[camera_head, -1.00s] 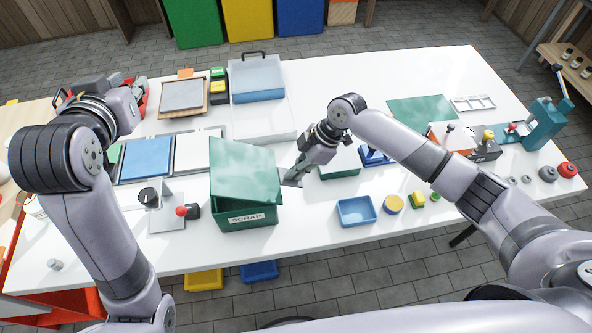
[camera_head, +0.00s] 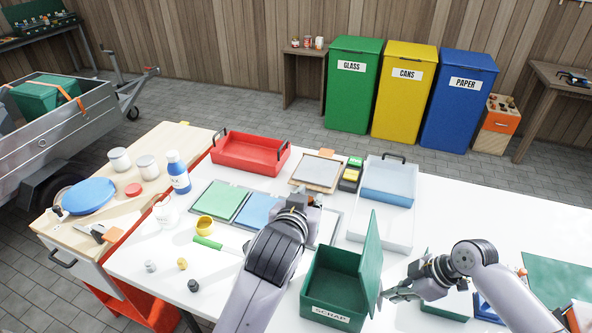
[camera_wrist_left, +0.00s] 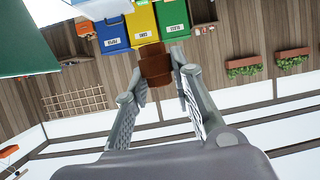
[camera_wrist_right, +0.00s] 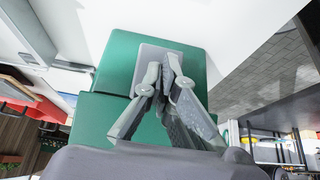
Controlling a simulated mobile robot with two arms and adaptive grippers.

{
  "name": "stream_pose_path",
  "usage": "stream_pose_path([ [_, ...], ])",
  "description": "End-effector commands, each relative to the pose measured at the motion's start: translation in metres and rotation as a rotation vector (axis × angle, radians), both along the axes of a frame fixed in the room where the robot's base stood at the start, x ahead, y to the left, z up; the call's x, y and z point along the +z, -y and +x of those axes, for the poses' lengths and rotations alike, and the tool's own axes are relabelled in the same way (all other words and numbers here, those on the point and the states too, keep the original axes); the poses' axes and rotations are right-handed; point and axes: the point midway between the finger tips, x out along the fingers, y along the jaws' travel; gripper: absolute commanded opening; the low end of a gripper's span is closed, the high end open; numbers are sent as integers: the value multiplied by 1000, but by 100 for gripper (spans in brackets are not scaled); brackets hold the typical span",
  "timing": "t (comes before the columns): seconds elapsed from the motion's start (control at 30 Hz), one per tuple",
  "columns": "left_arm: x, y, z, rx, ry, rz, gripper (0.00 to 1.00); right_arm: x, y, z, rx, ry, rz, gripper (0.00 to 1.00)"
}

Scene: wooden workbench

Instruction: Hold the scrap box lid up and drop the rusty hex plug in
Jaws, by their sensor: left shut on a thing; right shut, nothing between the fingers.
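The green scrap box (camera_head: 318,302) stands at the front of the white bench, labelled SCRAP. Its green lid (camera_head: 371,262) stands steeply raised on the box's right side. My right gripper (camera_head: 388,294) is shut and empty, close against the lid's right face; I cannot tell if it touches. In the right wrist view, its closed fingers (camera_wrist_right: 160,75) are in front of green surfaces. My left gripper (camera_head: 308,203) is behind and left of the box opening, raised above the bench.
Another green box (camera_head: 440,308) is beside my right gripper. Small parts lie at the front left.

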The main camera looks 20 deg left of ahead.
Motion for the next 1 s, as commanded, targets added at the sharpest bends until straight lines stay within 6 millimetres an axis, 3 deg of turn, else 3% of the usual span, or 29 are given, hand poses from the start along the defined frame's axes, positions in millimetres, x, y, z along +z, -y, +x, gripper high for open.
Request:
stream_pose_path([
  [0.03, -25, 11, -4, -7, -11, 4, 0, 1, -2, 0, 1, 2, 5, 0],
  [0.1, -48, 25, -8, -17, -7, 10, 0, 1, -2, 0, 1, 2, 5, 0],
  [0.23, -80, 47, -17, -43, 3, 13, 0, 2, -2, 0, 1, 2, 5, 0],
  [0.47, -102, 65, -26, -72, 14, 16, 0, 2, -3, 0, 1, 2, 6, 0],
  [1.0, -149, 65, -26, -72, 15, 17, 0, 2, -3, 0, 2, 2, 7, 0],
])
